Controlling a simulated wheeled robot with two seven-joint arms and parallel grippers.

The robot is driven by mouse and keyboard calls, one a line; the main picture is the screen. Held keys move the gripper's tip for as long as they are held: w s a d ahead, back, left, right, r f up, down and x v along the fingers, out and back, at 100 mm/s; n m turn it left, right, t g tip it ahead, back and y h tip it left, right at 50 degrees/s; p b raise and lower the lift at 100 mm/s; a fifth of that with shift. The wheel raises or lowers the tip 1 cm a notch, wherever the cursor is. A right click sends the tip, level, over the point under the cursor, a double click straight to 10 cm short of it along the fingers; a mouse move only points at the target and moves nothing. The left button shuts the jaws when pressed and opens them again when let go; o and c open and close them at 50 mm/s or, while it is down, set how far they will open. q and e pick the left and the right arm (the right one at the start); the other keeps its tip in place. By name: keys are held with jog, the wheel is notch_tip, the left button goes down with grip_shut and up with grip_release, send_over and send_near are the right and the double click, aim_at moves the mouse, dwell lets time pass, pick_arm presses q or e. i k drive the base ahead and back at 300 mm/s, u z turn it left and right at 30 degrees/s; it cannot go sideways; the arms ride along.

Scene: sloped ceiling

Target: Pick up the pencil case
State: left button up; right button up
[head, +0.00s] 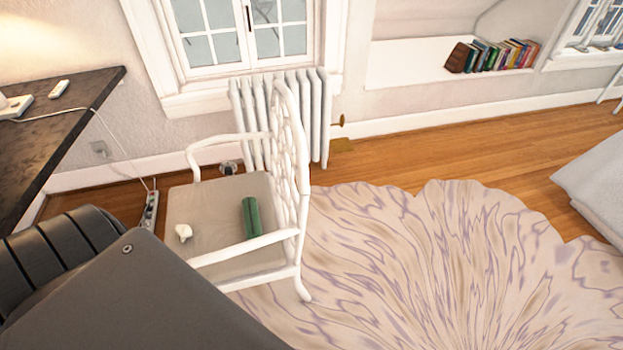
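A green, roughly cylindrical object (251,217), which looks like the pencil case, lies on the seat of a white armchair (222,194). It lies near the chair's openwork back, and the white armrest passes close to its near end. A small white object (183,233) sits on the same seat to its left. A dark grey arm part of mine fills the lower left of the head view. Neither of my grippers shows, and nothing is seen touching the green object.
The chair's armrests (245,247) and back (291,150) border the seat. A dark desk (50,125) stands at the left, a radiator (318,115) behind the chair. A power strip (150,212) lies left of the chair. The patterned rug (430,260) at right is clear.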

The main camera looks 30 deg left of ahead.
aim_at(250, 212)
jog(key=z, duration=0.3)
jog(key=i, duration=2.8)
jog(key=u, duration=3.1)
